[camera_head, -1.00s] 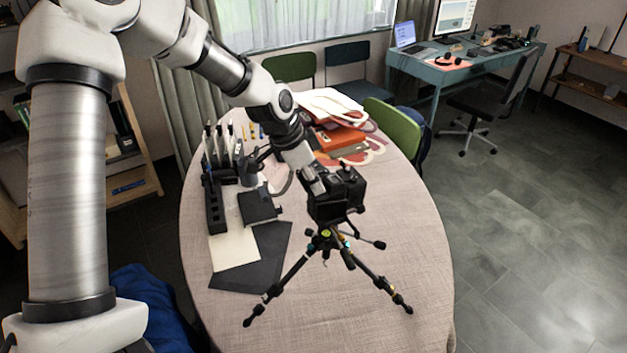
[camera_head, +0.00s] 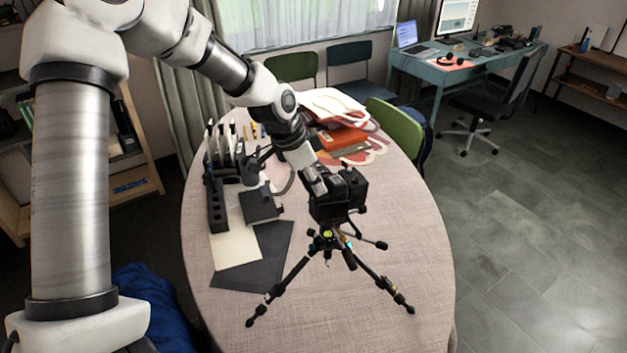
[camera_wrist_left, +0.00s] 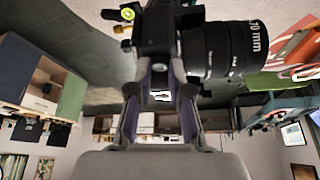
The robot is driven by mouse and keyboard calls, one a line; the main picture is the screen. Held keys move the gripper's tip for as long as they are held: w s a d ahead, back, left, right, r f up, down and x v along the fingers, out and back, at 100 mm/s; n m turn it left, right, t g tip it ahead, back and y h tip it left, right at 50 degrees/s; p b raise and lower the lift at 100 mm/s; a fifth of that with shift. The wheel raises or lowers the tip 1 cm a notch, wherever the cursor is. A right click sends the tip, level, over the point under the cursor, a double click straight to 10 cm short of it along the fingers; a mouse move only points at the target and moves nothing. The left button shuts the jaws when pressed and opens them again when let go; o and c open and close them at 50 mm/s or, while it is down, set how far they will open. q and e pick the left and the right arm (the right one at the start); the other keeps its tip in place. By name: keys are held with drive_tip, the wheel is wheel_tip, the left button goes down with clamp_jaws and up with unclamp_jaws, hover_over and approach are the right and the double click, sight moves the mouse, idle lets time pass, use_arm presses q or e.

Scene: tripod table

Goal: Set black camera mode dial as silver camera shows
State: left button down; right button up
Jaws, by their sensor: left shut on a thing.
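The black camera (camera_head: 350,199) stands on a black tripod (camera_head: 328,242) on the table. My left gripper (camera_head: 319,188) reaches down to the left part of the camera's top. In the left wrist view the camera body (camera_wrist_left: 158,35) and its lens (camera_wrist_left: 228,50) appear beyond the fingers. My left gripper (camera_wrist_left: 161,78) is shut on a small part at the camera's top, which fits the mode dial; the fingers hide the dial and its marks. I cannot make out the silver camera in either view. My right gripper is not in view.
The table (camera_head: 395,240) is clear right of the tripod. A dark mat (camera_head: 262,262), a pale sheet (camera_head: 235,248) and a black holder (camera_head: 217,205) lie to the left. An orange box (camera_head: 341,138) lies behind the camera. A green chair (camera_head: 395,127) stands behind the table.

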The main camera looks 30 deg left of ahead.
use_arm(q)
drive_tip(key=shift+s+d+f, duration=0.1)
drive_tip(key=shift+s+f, duration=0.05)
drive_tip(key=shift+f, duration=0.05)
drive_tip(key=c, duration=1.1)
unclamp_jaws()
drive_tip(key=shift+w+d+r, duration=0.1)
drive_tip(key=shift+w+d, duration=0.15)
drive_tip(key=shift+w, duration=0.05)
drive_tip(key=shift+a, duration=0.2)
drive_tip(key=shift+r, duration=0.2)
drive_tip(key=v, duration=0.7)
drive_tip(key=shift+s+a+r, duration=0.1)
drive_tip(key=shift+r, duration=0.15)
